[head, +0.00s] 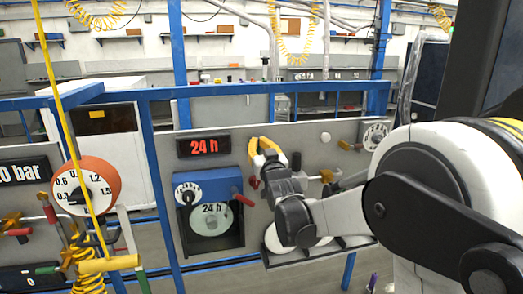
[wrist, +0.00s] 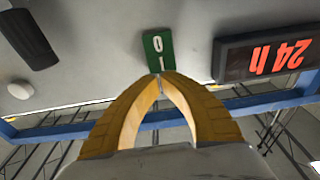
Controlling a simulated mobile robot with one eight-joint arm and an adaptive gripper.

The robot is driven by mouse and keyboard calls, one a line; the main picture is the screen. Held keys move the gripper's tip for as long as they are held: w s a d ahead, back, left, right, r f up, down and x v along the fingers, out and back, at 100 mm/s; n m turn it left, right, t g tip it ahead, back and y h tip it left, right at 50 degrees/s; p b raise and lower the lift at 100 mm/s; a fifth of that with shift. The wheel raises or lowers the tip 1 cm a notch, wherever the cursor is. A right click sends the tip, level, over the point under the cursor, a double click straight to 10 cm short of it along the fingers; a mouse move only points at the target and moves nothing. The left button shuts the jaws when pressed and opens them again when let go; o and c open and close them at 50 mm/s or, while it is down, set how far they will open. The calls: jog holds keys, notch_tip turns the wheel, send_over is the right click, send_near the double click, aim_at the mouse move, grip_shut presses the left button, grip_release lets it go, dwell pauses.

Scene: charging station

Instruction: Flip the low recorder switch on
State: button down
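In the head view my gripper (head: 260,142) is in front of the panel, right of the 24 h display (head: 203,146), and hides the switch.
A blue recorder (head: 210,210) with a round dial is below the display, with a red handle (head: 245,200) at its right. A blue frame bar (head: 250,89) runs above the panel. To the left are a gauge (head: 87,190) and hanging yellow coiled hoses (head: 86,270).

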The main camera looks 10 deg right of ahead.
jog(key=shift+w+r, duration=0.1)
jog(key=shift+w, duration=0.4)
jog(key=shift+w+r+g+p, duration=0.5)
jog(key=shift+w+g+p, duration=0.15)
jog(key=shift+p, duration=0.35)
jog(key=shift+s+f+b, duration=0.1)
jog(key=shift+f+b, duration=0.2)
jog(key=shift+f, duration=0.1)
jog(key=shift+s, duration=0.1)
